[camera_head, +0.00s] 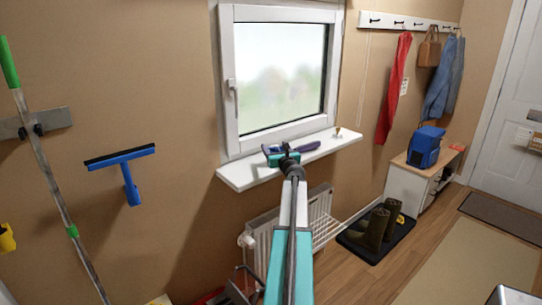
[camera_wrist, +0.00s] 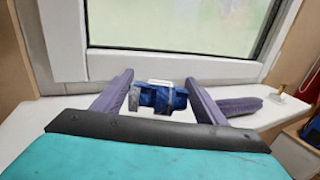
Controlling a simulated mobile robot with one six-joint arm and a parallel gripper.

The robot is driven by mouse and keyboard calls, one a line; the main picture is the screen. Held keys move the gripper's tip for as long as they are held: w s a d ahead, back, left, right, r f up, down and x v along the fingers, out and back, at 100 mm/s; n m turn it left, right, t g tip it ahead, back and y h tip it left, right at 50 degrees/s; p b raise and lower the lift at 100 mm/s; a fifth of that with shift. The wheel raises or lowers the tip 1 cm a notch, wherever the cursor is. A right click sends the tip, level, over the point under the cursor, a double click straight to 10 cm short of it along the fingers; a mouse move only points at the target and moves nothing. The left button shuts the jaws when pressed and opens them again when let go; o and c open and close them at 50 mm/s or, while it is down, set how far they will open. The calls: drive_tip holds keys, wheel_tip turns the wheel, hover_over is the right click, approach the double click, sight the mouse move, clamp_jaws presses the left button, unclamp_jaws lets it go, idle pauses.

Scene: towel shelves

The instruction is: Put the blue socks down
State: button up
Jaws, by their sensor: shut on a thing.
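The blue socks (camera_wrist: 163,98) are a small dark blue bundle with a grey band and a white edge at the back. They sit between the two purple-grey fingers of my gripper (camera_wrist: 160,88), which is shut on them. My gripper (camera_head: 287,152) is over the white windowsill (camera_head: 240,177) in the head view; the sill also shows in the wrist view (camera_wrist: 20,125). I cannot tell whether the socks touch the sill. In the head view the socks are too small and covered to make out clearly.
A long dark purple item (camera_wrist: 238,106) lies on the sill just right of my gripper. A small brass-coloured object (camera_head: 337,131) stands farther right. The window frame (camera_wrist: 180,68) is close behind. A radiator (camera_head: 318,212) is below. The sill's left end looks clear.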

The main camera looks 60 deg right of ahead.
drive_tip(key=shift+w, duration=0.45)
drive_tip(key=shift+w+a+f, duration=0.1)
drive_tip(key=shift+w+f, duration=0.1)
drive_tip(key=shift+f, duration=1.6)
drive_tip(key=shift+f, duration=0.2)
drive_tip(key=o, duration=1.1)
drive_tip(key=shift+c, duration=0.2)
drive_tip(key=shift+r+p, duration=0.25)
drive_tip(key=shift+p, duration=0.05)
drive_tip(key=shift+b+v, duration=0.5)
drive_tip(key=shift+v, duration=1.3)
drive_tip(key=b+v, duration=0.1)
drive_tip(key=v, duration=0.7)
drive_tip(key=shift+s, duration=0.15)
drive_tip(key=shift+a, duration=0.1)
